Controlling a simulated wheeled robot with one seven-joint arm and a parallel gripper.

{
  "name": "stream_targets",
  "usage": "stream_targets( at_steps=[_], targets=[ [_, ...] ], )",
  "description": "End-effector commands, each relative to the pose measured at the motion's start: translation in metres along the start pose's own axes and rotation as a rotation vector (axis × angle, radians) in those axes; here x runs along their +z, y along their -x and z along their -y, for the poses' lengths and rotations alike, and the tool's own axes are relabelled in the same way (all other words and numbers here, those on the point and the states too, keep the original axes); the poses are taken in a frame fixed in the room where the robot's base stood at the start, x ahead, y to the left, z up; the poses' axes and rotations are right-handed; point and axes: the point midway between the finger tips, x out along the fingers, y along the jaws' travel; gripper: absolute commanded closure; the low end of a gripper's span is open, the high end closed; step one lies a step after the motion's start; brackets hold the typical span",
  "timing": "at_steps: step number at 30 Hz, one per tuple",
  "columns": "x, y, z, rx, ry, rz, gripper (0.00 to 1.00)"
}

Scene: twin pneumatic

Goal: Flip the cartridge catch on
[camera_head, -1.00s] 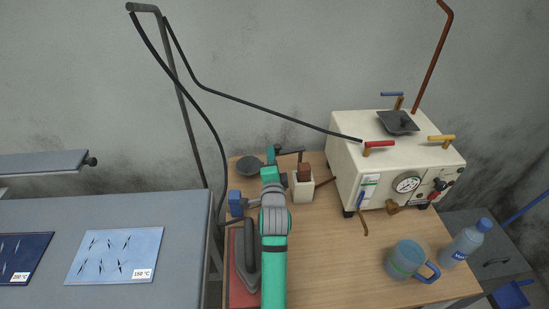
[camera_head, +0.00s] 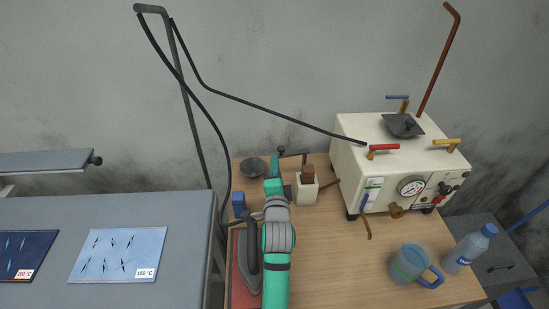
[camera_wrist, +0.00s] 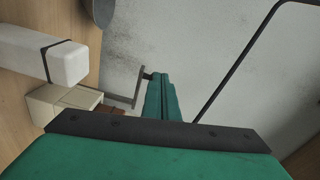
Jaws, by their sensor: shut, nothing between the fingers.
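My gripper (camera_head: 274,168) is shut and empty, with its green fingers at the back left of the table. It also shows in the wrist view (camera_wrist: 160,97), fingers together. A cream block (camera_head: 302,194) with a brown top stands just right of it; the wrist view shows the block (camera_wrist: 45,108) at left. A dark bent lever (camera_head: 294,155) with a ball end rises behind the block, and the wrist view shows it (camera_wrist: 135,101) close beside the fingers. No label marks the catch; this lever looks like it. Whether fingers and lever touch is unclear.
The cream boiler box (camera_head: 376,168) with a gauge stands to the right. A dark iron on a red pad (camera_head: 238,268), a blue block (camera_head: 238,204) and a round dark dish (camera_head: 253,167) are near my arm. A mug (camera_head: 408,264) and bottle (camera_head: 469,250) stand front right.

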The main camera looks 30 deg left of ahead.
Motion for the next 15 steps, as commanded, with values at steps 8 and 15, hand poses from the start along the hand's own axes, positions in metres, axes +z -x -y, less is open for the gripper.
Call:
stream_targets(
  at_steps=[8,15],
  targets=[
    [0.000,0.049,-0.001,0.001,0.000,0.000,1.00],
    [0.000,0.065,-0.001,0.001,0.000,0.000,1.00]
  ],
)
